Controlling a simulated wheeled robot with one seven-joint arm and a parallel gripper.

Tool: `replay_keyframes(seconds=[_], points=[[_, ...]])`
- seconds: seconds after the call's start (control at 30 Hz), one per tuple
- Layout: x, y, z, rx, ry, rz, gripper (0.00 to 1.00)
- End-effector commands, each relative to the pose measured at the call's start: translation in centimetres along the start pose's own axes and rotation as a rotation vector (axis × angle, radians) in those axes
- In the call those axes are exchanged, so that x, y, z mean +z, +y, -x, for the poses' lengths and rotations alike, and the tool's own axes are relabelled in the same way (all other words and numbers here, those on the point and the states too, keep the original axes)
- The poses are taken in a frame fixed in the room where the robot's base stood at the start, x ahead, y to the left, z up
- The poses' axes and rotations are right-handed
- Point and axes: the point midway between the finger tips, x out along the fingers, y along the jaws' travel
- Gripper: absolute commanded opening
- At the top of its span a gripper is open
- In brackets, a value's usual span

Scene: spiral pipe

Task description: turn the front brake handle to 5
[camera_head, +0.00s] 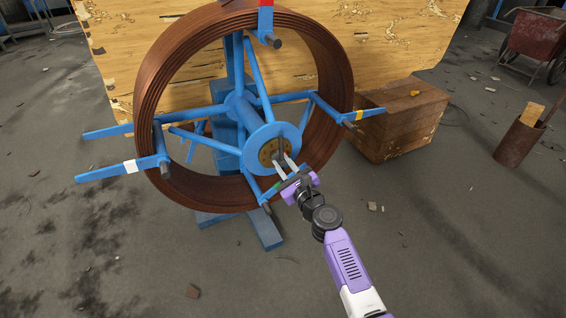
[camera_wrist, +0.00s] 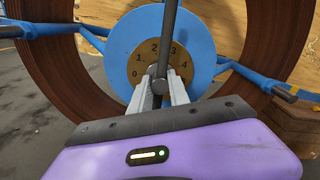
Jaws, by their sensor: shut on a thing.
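The numbers 0 to 4 show; a 5 cannot be made out, and my right finger covers part of the dial's lower right. The dial sits in the middle of a blue disc (camera_wrist: 120,38). In the head view the handle (camera_head: 281,146) rises at the hub. My gripper (camera_head: 281,163) is shut on the handle near its lower end.
Blue spokes run from the hub to a large brown coiled pipe (camera_head: 150,75) around it. Blue arms (camera_head: 110,172) stick out beyond the coil. A wooden crate (camera_head: 400,115) stands behind to the right, and a rusty bucket (camera_head: 518,143) further right. The floor at front right is mostly clear.

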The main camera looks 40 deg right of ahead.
Motion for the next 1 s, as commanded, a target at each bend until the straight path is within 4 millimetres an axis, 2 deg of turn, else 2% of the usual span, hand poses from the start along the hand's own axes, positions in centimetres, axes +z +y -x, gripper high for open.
replay_keyframes(seconds=[0.4,0.9,0.93,1.0], points=[[-0.25,0.13,0.11,0.002,0.004,-0.167,0.00],[-0.27,0.13,0.11,0.002,0.004,-0.184,0.00],[-0.27,0.13,0.11,0.002,0.004,-0.183,0.24],[-0.26,0.12,0.10,0.002,0.004,-0.183,0.38]])
